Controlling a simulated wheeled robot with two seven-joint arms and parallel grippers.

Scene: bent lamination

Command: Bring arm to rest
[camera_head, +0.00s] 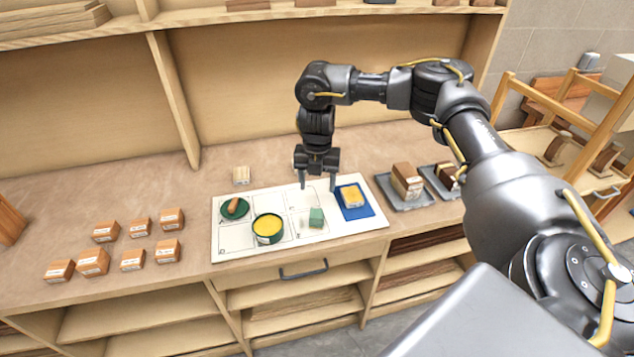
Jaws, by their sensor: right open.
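My right arm reaches in from the right over the workbench (160,262). My right gripper (318,186) points down, open and empty, above a white board (225,254) marked into compartments. On the board are a green disc (235,213) with an orange-brown piece on it, a round green container (268,238) with yellow inside, a small green block (316,217) and a blue square mat (366,211) bearing a yellow-topped block (351,196). The green block is below the gripper in the picture, apart from it. My left gripper is not in view.
Several brown blocks (132,260) stand at the left of the bench. Shelf uprights (172,98) rise behind. A wooden rack (540,105) stands at far right.

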